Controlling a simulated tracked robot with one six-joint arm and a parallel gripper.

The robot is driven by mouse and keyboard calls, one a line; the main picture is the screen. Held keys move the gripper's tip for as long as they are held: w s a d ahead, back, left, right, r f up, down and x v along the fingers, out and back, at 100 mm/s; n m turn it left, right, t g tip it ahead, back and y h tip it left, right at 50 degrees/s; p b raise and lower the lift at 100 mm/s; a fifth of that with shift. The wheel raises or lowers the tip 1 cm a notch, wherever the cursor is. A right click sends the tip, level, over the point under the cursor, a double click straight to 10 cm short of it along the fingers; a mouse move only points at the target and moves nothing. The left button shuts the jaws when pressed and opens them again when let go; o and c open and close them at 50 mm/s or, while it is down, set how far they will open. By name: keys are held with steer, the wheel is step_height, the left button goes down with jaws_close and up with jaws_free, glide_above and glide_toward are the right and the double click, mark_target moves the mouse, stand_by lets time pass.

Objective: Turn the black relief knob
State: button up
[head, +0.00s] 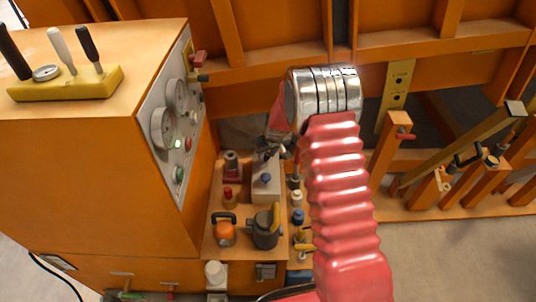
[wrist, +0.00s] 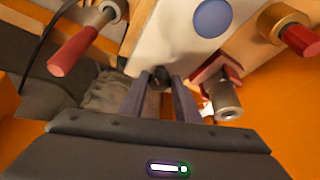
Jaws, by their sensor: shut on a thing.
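The small black relief knob (wrist: 160,77) shows in the wrist view at the lower edge of a white block (wrist: 150,38). The two dark fingers of my gripper (wrist: 159,86) reach up on either side of it, and the gripper is shut on it. In the head view my gripper (head: 277,150) is at the top of the white block (head: 266,192), beyond the silver wrist of my arm. The knob cannot be made out there, as the gripper covers it.
A blue round cap (wrist: 212,18) is on the white block. A red-handled lever (wrist: 78,48) is on the left and a red-and-silver fitting (wrist: 225,97) close by on the right. In the head view an orange cabinet (head: 85,180) with gauges stands left; several valves stand below the gripper.

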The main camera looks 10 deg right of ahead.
steer(key=shift+w+a+r+m+h, duration=0.1)
steer(key=shift+w+m+h, duration=0.1)
steer(key=shift+m, duration=0.35)
steer(key=shift+w+a+r+m+h, duration=0.1)
steer(key=shift+m+h, duration=0.1)
steer(key=shift+m, duration=0.35)
stand_by(2.0)
steer(key=shift+a+f+m+h, duration=0.1)
steer(key=shift+m+h, duration=0.35)
steer(key=shift+m, duration=0.8)
steer(key=shift+a+m+h, duration=0.1)
steer(key=shift+m+h, duration=0.35)
steer(key=shift+m, duration=0.8)
stand_by(2.4)
